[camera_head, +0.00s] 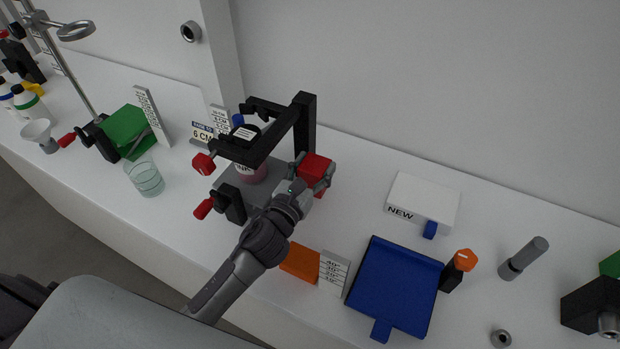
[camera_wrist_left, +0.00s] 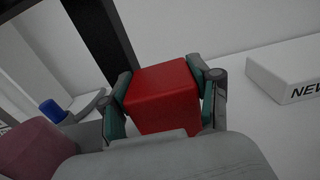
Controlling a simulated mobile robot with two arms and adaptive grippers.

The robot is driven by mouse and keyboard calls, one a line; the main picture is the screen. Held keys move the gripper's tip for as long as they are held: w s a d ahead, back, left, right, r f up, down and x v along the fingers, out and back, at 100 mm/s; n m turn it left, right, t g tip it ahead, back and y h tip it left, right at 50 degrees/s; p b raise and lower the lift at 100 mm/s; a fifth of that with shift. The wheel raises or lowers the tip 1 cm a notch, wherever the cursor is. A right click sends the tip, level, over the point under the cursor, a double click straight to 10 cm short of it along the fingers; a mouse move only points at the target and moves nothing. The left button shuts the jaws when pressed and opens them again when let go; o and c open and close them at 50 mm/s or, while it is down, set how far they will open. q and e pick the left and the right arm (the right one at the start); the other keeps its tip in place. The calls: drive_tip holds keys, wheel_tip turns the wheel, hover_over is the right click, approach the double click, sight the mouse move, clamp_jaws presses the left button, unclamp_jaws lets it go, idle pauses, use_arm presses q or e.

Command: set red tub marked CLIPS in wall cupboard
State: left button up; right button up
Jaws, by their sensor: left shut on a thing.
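In the left wrist view the red tub (camera_wrist_left: 164,92) sits between the two fingers of my left gripper (camera_wrist_left: 166,100). No CLIPS marking shows on the faces in view. Whether the tub touches the surface below I cannot tell. No wall cupboard can be made out in either view. My right gripper is not in view.
The black press frame (camera_head: 304,122) stands close beside the tub, with a pink jar (camera_head: 251,172) under it. A white box marked NEW (camera_head: 421,205) and a blue tray (camera_head: 393,288) lie to the right. Bare counter (camera_head: 350,215) lies between.

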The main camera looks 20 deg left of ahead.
sight(312, 181)
use_arm(q)
drive_tip(key=shift+s+a+f, duration=0.15)
drive_tip(key=shift+s+a, duration=0.05)
drive_tip(key=shift+a+f, duration=0.1)
drive_tip(key=shift+f, duration=0.3)
drive_tip(key=shift+f+b, duration=0.3)
drive_tip(key=shift+f, duration=1.35)
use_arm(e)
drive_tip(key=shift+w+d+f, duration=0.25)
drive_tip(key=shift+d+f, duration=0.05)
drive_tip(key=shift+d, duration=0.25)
use_arm(q)
drive_tip(key=shift+f, duration=0.1)
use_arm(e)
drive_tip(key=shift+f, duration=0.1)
use_arm(q)
drive_tip(key=o, duration=0.9)
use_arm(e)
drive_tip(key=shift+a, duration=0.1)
